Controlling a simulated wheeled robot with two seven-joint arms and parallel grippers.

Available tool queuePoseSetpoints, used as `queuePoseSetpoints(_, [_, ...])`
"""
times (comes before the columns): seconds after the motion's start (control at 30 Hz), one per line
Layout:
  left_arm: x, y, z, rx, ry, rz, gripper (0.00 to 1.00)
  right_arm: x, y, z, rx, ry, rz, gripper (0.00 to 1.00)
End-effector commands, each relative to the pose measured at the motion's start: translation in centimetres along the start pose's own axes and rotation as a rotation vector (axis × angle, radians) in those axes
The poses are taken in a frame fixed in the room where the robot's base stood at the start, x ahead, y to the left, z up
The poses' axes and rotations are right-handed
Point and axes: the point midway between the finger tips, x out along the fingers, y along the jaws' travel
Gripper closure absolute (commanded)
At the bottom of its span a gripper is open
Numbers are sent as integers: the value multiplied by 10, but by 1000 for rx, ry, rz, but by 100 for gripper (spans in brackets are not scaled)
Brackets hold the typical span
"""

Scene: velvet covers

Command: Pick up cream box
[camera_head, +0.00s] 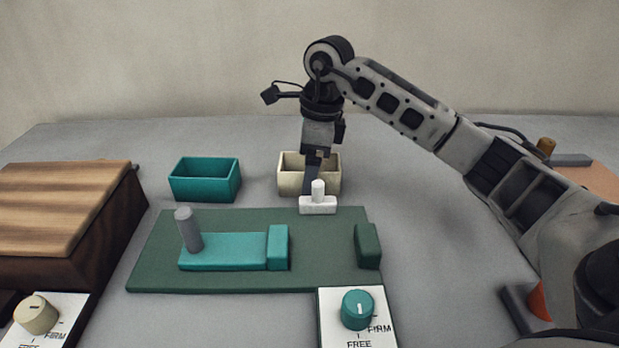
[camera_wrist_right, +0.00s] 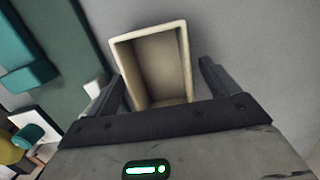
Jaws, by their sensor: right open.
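The cream box (camera_head: 289,183) is an open-topped, empty-looking container on the grey table, behind the green board. My right gripper (camera_head: 314,178) is open and points down at the cream box, partly hiding it in the head view. In the right wrist view the cream box (camera_wrist_right: 150,31) lies between the two spread fingers of my right gripper (camera_wrist_right: 162,78), one on each side. I cannot tell whether either finger touches it. My left gripper is not in view.
A teal box (camera_head: 205,181) stands left of the cream box. A white block with a peg (camera_head: 318,205) is close in front. The green board (camera_head: 220,222) carries a teal slider (camera_head: 222,252). A wooden box (camera_head: 65,205) is at left; a teal knob (camera_head: 358,309) is in front.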

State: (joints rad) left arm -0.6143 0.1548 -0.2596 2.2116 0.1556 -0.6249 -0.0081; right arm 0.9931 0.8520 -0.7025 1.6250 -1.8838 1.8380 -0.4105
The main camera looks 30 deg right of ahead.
Motion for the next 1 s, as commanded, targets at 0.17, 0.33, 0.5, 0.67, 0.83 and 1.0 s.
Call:
queuePoseSetpoints(0.17, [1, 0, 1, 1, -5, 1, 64, 0, 0, 0, 0, -1, 0, 13])
queuePoseSetpoints(0.33, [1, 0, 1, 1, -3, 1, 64, 0, 0, 0, 0, -1, 0, 57])
queuePoseSetpoints(0.5, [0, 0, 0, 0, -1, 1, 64, -1, 0, 0, 0, -1, 0, 62])
queuePoseSetpoints(0.67, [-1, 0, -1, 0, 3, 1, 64, -2, 0, 0, 0, -2, -1, 62])
queuePoseSetpoints(0.83, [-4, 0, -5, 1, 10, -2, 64, -12, 0, 2, 0, -3, -2, 62])
queuePoseSetpoints(1.0, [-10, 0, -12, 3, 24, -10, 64, -38, 1, 7, -3, -4, -3, 62])
